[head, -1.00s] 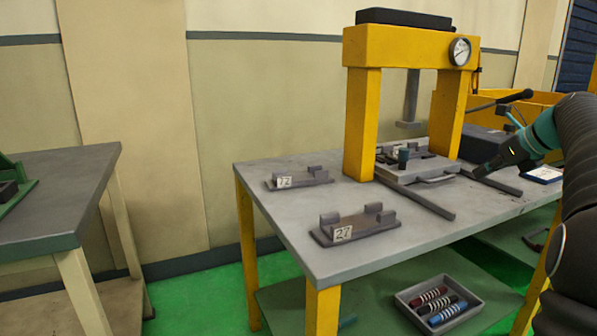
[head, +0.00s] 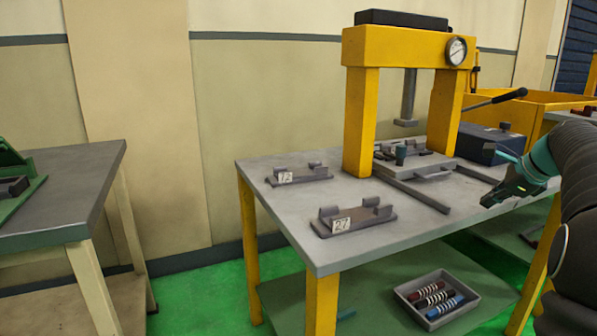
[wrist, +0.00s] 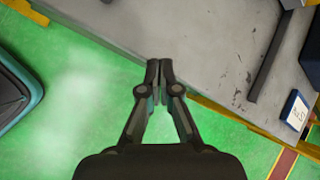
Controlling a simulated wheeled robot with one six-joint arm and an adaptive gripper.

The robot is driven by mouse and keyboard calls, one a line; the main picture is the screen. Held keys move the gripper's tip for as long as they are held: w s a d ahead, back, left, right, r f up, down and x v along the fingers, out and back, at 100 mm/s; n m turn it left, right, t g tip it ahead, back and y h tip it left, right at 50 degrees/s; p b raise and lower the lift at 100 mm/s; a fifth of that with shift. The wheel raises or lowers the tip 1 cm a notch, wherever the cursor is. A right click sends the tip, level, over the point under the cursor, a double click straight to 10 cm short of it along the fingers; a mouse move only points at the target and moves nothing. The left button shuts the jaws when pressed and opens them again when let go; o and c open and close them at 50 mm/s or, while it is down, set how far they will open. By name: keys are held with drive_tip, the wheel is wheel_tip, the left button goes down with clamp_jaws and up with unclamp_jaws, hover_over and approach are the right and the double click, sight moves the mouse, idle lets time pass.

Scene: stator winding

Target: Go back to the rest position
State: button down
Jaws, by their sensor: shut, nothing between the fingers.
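My gripper (head: 486,201) hangs at the right end of the grey table (head: 300,228), near its front edge, on my dark arm. In the wrist view the gripper (wrist: 160,64) has its two dark fingers together with nothing between them. The fingertips overlap the table's edge in that view, with green floor below it. The gripper is apart from the press and the fixtures.
A yellow press (head: 362,120) with a gauge stands at the table's back. Fixtures marked 12 (head: 303,176) and 27 (head: 350,220) sit left of it. A dark box (head: 484,143) stands right of the press. A grey tray (head: 475,308) with coloured rolls lies on the lower shelf.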

drive_tip(key=s+a+f+n, duration=0.4)
drive_tip(key=s+a+n, duration=0.4)
drive_tip(key=s+a, duration=0.2)
drive_tip(key=s+a+f+n+g+h, duration=0.1)
drive_tip(key=s+a+f+n, duration=0.3)
drive_tip(key=s+a+n, duration=0.4)
drive_tip(key=s+a+f+n+h, duration=0.1)
drive_tip(key=s+a+f+n, duration=0.3)
drive_tip(key=s+a+n, duration=0.3)
drive_tip(key=s+a, duration=0.4)
drive_tip(key=s, duration=0.4)
drive_tip(key=shift+a+f+n, duration=0.3)
drive_tip(key=shift+f+n, duration=0.05)
drive_tip(key=shift+n, duration=0.05)
